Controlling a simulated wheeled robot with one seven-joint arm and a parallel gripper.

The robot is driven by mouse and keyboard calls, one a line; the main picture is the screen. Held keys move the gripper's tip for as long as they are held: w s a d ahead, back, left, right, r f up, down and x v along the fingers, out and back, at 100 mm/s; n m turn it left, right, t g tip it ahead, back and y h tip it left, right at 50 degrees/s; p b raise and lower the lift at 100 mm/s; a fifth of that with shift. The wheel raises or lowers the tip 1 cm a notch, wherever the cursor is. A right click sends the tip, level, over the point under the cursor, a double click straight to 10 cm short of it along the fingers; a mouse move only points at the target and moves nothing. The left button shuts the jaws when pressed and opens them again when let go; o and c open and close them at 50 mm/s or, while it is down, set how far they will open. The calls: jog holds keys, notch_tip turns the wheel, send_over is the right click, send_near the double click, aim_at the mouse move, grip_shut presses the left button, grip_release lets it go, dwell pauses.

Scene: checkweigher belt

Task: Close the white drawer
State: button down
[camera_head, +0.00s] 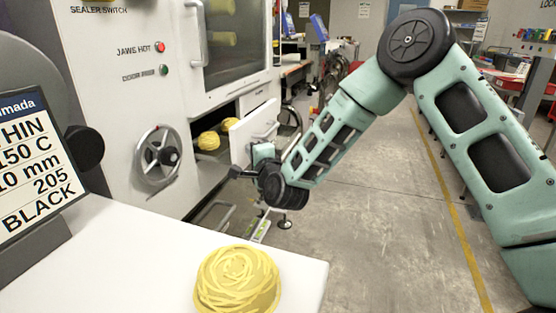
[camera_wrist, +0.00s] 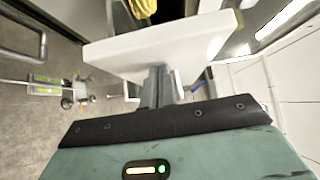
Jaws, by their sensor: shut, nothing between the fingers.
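The white drawer (camera_head: 241,138) stands pulled out from the lower part of the white machine, with yellow noodle nests (camera_head: 208,141) in it. My gripper (camera_head: 262,153) is at the outer side of its front panel. In the wrist view the white drawer front (camera_wrist: 120,52) spans the middle, seen from above. My shut, empty gripper fingers (camera_wrist: 159,82) point at it, with their tips at or very near its outer face; I cannot tell whether they touch. The drawer's handle is mostly hidden by my gripper in the head view.
The white machine (camera_head: 110,60) has a handwheel (camera_head: 158,155) left of the drawer and a glass door above. A white table (camera_head: 120,265) with a yellow noodle nest (camera_head: 238,281) and a label screen (camera_head: 35,160) stands in front. The floor to the right is clear.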

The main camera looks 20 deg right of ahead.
aim_at(224, 159)
jog(key=w+a, duration=0.1)
jog(key=a, duration=0.1)
jog(key=w+a+b, duration=0.1)
jog(key=w+a, duration=0.1)
jog(key=a, duration=0.1)
jog(key=w+a, duration=0.2)
jog(key=shift+w+a+b, duration=0.15)
jog(key=shift+w+b, duration=0.05)
jog(key=shift+b, duration=0.1)
